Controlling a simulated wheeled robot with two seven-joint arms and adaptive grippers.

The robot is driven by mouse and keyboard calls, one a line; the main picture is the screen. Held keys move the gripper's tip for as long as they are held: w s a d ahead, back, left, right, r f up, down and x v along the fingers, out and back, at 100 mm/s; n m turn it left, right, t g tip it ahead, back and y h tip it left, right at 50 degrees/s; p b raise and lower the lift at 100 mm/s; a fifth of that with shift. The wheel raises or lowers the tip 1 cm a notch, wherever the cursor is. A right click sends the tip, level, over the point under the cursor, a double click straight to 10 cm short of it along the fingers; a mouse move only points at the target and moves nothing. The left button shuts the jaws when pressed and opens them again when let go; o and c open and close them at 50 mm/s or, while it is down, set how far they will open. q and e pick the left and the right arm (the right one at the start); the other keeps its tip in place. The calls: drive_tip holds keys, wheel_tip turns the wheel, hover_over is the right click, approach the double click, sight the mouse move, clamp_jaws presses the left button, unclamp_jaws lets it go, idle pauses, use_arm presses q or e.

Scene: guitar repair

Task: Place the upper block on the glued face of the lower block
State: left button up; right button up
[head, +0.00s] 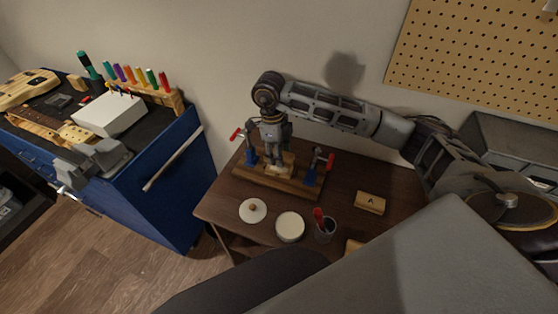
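My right gripper (278,164) comes in from the right over the wooden base board (303,184) and points down between two clamps. A pale wooden block (285,170) shows at its fingertips, low over the board. The fingers cover much of it, so I cannot tell whether they grip it, or whether it is one block or two stacked. No glued face is visible. A tan block marked A (370,202) lies apart on the right of the table. My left gripper is not in view.
The left clamp (250,152) and right clamp (311,174) have blue bodies and red handles. A blue cabinet (170,190) stands left.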

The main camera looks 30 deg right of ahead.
drive_tip(key=shift+f, duration=1.85)
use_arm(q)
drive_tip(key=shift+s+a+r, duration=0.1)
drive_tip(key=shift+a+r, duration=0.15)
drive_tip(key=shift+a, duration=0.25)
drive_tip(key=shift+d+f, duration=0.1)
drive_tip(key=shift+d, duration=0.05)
use_arm(e)
drive_tip(key=shift+f, duration=0.1)
drive_tip(key=o, duration=1)
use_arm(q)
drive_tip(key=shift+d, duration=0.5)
use_arm(e)
drive_tip(key=shift+o, duration=0.2)
